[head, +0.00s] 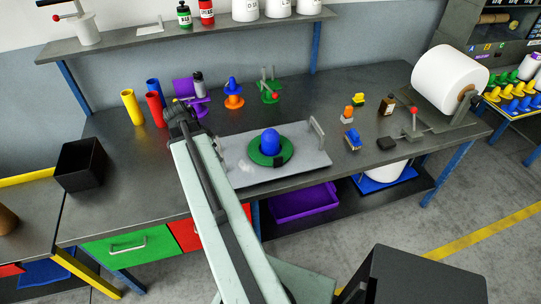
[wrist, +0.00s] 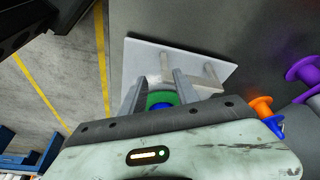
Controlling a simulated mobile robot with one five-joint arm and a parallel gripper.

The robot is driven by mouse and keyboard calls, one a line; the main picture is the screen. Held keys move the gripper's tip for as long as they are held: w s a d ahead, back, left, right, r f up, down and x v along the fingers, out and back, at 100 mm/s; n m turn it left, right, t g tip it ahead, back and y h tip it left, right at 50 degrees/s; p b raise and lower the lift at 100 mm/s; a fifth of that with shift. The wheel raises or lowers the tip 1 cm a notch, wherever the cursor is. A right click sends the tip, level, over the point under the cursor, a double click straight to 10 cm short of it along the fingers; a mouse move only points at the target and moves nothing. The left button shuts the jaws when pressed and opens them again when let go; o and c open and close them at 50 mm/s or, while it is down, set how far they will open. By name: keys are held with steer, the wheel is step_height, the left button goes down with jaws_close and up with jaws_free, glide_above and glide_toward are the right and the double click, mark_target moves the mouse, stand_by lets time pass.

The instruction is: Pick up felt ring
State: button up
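A flat green ring (head: 259,158), which looks like the felt ring, lies on the grey tray (head: 303,160) on the workbench. A blue rounded piece (head: 270,141) stands up in its middle, and a small dark block sits at its front right edge. In the wrist view, my gripper (wrist: 158,84) is open, with its two fingers apart. Part of the green ring (wrist: 158,98) and a bit of the blue piece (wrist: 163,106) show between the fingers. My gripper body hides the rest, and I cannot tell whether the fingers touch the ring. In the head view my fingertips are not clear.
The tray's upright handle (head: 317,132) stands at its right end. A black bin (head: 81,165) is at the left. Small items stand right of the tray.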

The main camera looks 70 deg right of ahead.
mark_target(278, 158)
steer(key=s+d+f+m+b, duration=0.1)
steer(key=s+d+m, duration=0.1)
steer(key=s+d, duration=0.2)
steer(key=s+d+f+m+g+b, duration=0.1)
steer(key=s+d, duration=0.3)
steer(key=s, duration=0.4)
steer(key=s+d+f+m+b, duration=0.2)
steer(key=s+d, duration=0.2)
steer(key=s, duration=0.3)
steer(key=shift+s+m+g+y, duration=0.1)
steer(key=shift+m+g+y, duration=0.2)
steer(key=shift+r, duration=0.1)
steer(key=b+x, duration=0.2)
steer(key=x, duration=0.1)
steer(key=b+x, duration=0.1)
steer(key=b, duration=0.1)
steer(key=shift+w+d+f, duration=0.25)
steer(key=shift+d+f, duration=0.05)
steer(key=shift+f, duration=0.05)
steer(key=shift+s+d+f+b, duration=0.1)
steer(key=shift+s+f+b, duration=0.05)
steer(key=shift+f+b, duration=0.2)
steer(key=shift+r, duration=0.25)
jaws_close()
